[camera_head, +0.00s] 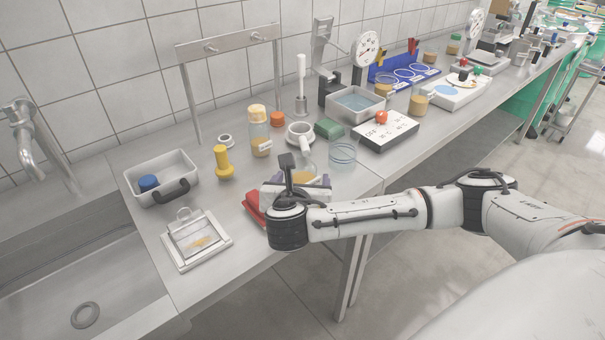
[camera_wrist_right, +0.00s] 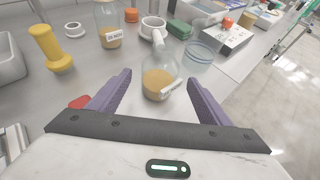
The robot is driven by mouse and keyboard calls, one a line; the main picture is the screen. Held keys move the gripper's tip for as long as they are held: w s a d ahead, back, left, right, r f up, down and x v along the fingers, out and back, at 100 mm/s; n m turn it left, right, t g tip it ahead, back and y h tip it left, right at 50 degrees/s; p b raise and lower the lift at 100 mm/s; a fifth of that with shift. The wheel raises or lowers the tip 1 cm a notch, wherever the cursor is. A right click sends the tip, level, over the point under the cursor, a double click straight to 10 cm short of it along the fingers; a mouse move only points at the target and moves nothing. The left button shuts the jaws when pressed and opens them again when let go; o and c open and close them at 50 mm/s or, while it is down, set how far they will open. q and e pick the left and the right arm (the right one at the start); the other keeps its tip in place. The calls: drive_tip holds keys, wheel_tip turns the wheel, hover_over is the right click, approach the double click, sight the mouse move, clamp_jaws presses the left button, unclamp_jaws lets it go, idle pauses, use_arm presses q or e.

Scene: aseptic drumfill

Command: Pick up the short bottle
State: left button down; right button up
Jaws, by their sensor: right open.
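The short bottle (camera_wrist_right: 158,84) is clear glass with amber contents and a white label. It stands upright on the steel bench, between the two purple fingers of my right gripper (camera_wrist_right: 158,76) in the right wrist view. The fingers are apart, with a visible gap on each side of the bottle. In the head view, my right gripper (camera_head: 298,184) is low over the bench and partly hides the short bottle (camera_head: 306,164). A taller bottle (camera_head: 260,134) with an orange-yellow cap stands behind to the left. My left gripper is not in view.
A yellow plunger-shaped object (camera_head: 223,162), a white mortar (camera_head: 300,133) and a clear glass dish (camera_head: 342,154) stand nearby. A red object (camera_head: 252,208) lies beside my gripper. A grey tub (camera_head: 162,172) and a framed tray (camera_head: 196,240) are at left, near the sink.

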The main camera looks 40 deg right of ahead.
sight(304, 175)
drive_tip(key=x, duration=0.5)
drive_tip(key=shift+w+f, duration=0.15)
drive_tip(key=shift+f, duration=0.1)
drive_tip(key=c, duration=1.2)
drive_tip(key=shift+r, duration=0.15)
